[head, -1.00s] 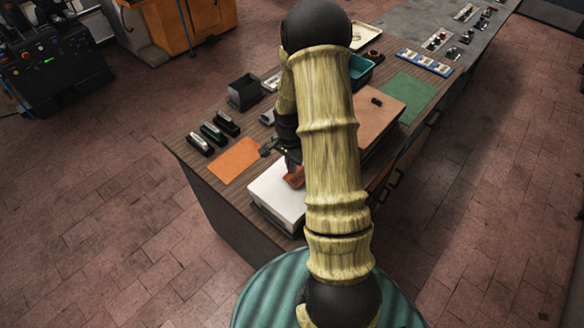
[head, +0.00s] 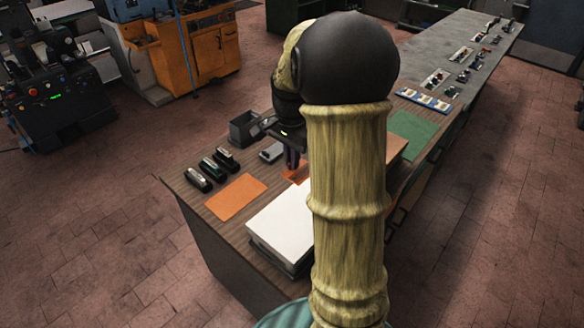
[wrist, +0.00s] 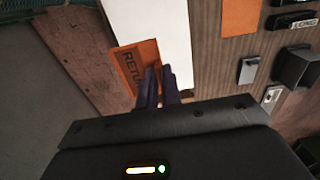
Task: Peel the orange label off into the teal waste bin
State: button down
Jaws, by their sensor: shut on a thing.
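The orange label (wrist: 137,70), printed with dark letters that read "RETU" before my fingers cover the rest, is pinched between my gripper's fingertips (wrist: 156,76). In the head view the label (head: 297,173) shows as a small orange patch under my gripper (head: 291,160), partly behind my arm. The white box (head: 283,222) lies just in front, and its white top (wrist: 150,35) shows beyond the label in the wrist view. The label looks raised; I cannot tell whether an edge still touches the box.
An orange mat (head: 236,197) and several dark staplers (head: 213,168) lie on the wooden bench at left. A dark open box (head: 245,128) and a small grey item (head: 271,152) are behind. A green mat (head: 411,132) and blue tray (head: 424,99) lie farther right.

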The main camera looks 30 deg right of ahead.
jog(key=shift+r, duration=0.1)
dwell(0.5)
jog(key=shift+r+p, duration=1.35)
jog(key=shift+r, duration=0.05)
